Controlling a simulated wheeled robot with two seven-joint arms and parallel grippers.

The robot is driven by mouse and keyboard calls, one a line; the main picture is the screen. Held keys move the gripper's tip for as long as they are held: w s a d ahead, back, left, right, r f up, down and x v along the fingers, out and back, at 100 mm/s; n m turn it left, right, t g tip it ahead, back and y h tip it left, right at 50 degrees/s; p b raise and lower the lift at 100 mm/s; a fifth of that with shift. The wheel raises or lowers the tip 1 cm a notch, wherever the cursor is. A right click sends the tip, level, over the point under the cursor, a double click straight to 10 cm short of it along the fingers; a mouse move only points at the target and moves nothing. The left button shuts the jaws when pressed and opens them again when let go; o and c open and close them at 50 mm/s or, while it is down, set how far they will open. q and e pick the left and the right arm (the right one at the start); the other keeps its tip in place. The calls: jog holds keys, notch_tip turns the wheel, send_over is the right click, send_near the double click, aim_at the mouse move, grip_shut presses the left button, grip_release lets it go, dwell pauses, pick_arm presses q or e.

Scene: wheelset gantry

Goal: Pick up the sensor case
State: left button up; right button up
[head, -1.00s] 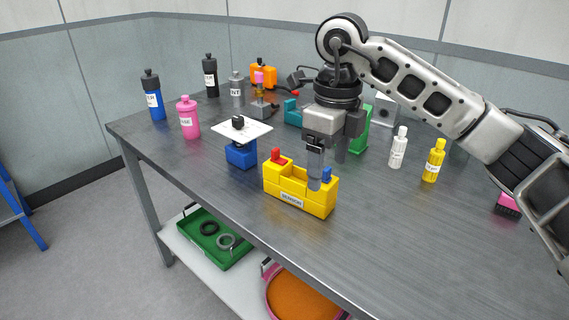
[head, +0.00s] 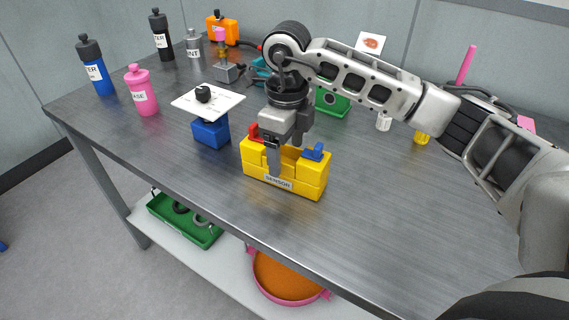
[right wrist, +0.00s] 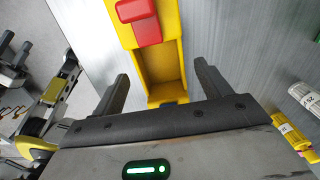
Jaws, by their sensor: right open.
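The sensor case (head: 312,187) is a yellow open-topped block labelled SENSOR, near the front edge of the table, with a red piece (head: 256,132) at its left end and a blue piece (head: 314,153) at its right end. My right gripper (head: 283,157) is open and low over its middle, with one finger in front of the case's near side; the other finger is mostly hidden. In the right wrist view the case (right wrist: 173,50) shows between and beyond the two spread fingers (right wrist: 161,76). Whether they touch it I cannot tell. My left gripper is not in view.
A blue stand (head: 211,133) with a white plate (head: 208,101) stands close left of the case. Bottles, including a pink one (head: 142,90), stand at the back left. White (head: 383,122) and yellow (head: 421,137) bottles stand behind right. The table front right is clear.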

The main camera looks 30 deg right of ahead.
jog(key=shift+w+f+p, duration=0.15)
jog(key=shift+f+p, duration=0.1)
jog(key=shift+f, duration=1.15)
jog(key=shift+w+f+p, duration=0.15)
jog(key=shift+f+p, duration=0.05)
jog(key=shift+f, duration=1.15)
jog(key=c, duration=1.2)
jog(key=shift+r, duration=0.1)
jog(key=shift+c, duration=0.2)
jog(key=shift+r, duration=0.1)
